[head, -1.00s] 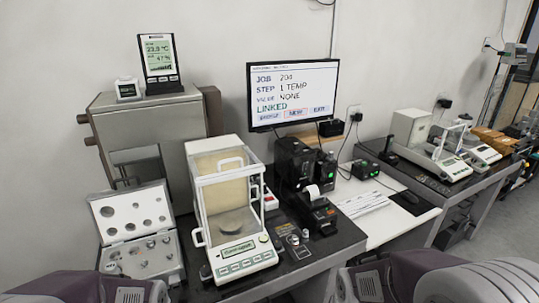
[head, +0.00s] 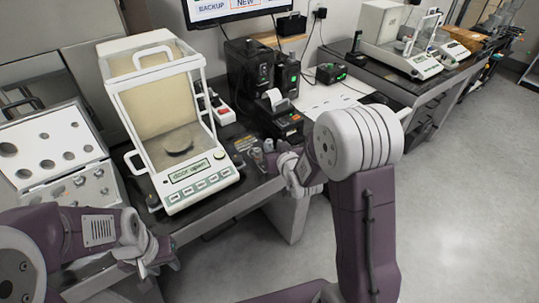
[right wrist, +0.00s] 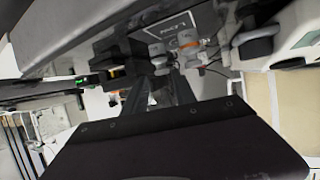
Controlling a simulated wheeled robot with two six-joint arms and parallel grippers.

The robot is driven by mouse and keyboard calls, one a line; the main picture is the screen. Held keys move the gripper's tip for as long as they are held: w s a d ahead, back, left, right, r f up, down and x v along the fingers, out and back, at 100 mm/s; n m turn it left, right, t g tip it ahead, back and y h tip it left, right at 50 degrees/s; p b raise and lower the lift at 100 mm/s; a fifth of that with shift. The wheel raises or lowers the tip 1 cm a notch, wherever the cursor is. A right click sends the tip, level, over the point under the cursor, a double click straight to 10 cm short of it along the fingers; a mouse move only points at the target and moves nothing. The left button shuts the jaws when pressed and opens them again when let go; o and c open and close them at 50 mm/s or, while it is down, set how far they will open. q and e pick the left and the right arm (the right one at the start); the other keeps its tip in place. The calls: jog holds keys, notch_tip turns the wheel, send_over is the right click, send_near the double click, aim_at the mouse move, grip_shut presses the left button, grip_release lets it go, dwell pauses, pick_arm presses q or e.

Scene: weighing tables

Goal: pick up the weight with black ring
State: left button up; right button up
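My right gripper (right wrist: 160,92) reaches over the front edge of the bench beside the balance. Its dark fingers look apart with nothing clearly between them. Beyond them in the right wrist view stand small metal weights, one with an orange ring (right wrist: 188,46) and another grey one (right wrist: 158,62). I cannot make out for certain which weight has the black ring. In the head view my right gripper (head: 278,160) is close to small weights (head: 257,154) and partly hides them. My left gripper (head: 146,262) hangs low in front of the bench, away from the weights; its fingers are unclear.
A balance (head: 200,190) with a glass draft shield stands left of the weights, its display reading "door open". An open weight case (head: 20,175) is further left. A black printer (head: 283,122) stands behind my right gripper. Open floor (head: 450,200) lies to the right.

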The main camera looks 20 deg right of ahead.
aim_at(267, 141)
jog(key=shift+s+a+f, duration=0.1)
jog(key=shift+s+f, duration=0.25)
jog(key=shift+s, duration=0.15)
jog(key=shift+s+r, duration=0.2)
jog(key=shift+s, duration=0.05)
jog(key=x, duration=0.4)
jog(key=shift+f, duration=0.1)
jog(key=x, duration=0.5)
jog(key=shift+w+a+f+b, duration=0.1)
jog(key=shift+w+b, duration=0.25)
jog(key=shift+w, duration=0.05)
jog(key=shift+s, duration=0.1)
grip_shut()
